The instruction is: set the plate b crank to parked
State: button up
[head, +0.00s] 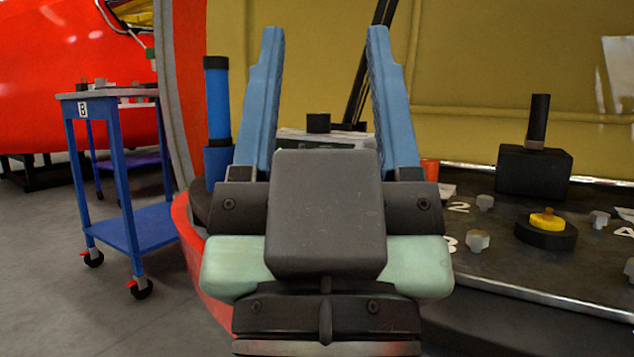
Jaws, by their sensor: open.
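My gripper (324,42) is open in the middle of the head view, with its two blue fingers pointing up and apart. Nothing shows held between them. A blue cart (136,230) at the left carries a sign with the letter B (82,109). On its grey top (130,93) sit several small fixtures, one with a green part near the right end. They are too small and far off to tell which is the crank or how it is set. The cart is well to the left of my gripper.
A dark panel (480,262) at the right bears numbered knobs, a black block with an upright handle (537,120) and a yellow knob (547,219). A blue cylinder (218,110) stands left of my gripper. Grey floor (60,270) is open around the cart.

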aim_at(535, 137)
jog(key=j+z, duration=0.4)
jog(key=k+j+z, duration=0.1)
jog(key=j+z, duration=0.25)
jog(key=j, duration=0.2)
jog(key=k+j+z, duration=0.15)
jog(key=j+z, duration=0.25)
jog(key=k+j+z, duration=0.2)
jog(key=j+z, duration=0.15)
jog(key=j, duration=0.15)
